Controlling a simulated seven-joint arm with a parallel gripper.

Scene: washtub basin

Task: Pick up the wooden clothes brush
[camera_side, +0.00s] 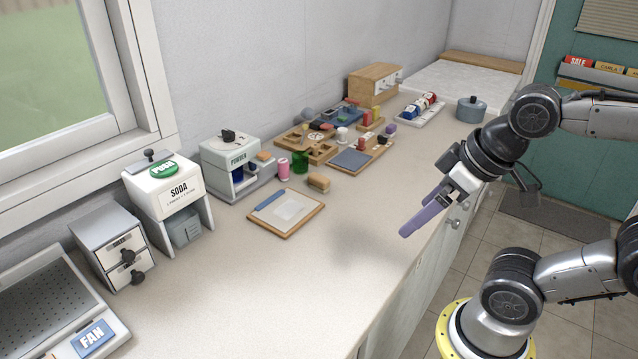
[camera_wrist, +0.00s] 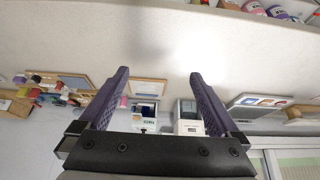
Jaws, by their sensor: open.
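A small tan block-shaped thing that looks like the wooden clothes brush (camera_side: 318,183) lies on the counter in the side view, beside a green cup (camera_side: 300,161). I cannot make it out surely in the wrist view. My gripper (camera_side: 420,217) hangs over the front edge of the counter, to the right of the brush and well apart from it. Its purple fingers are spread with nothing between them in the wrist view (camera_wrist: 158,75).
A framed board (camera_side: 262,221) lies in front of the brush. A pink can (camera_side: 283,169) and a powder dispenser (camera_side: 222,150) stand to its left. Wooden trays with small items (camera_side: 345,178) lie behind it. The counter's front middle (camera_side: 340,265) is clear.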

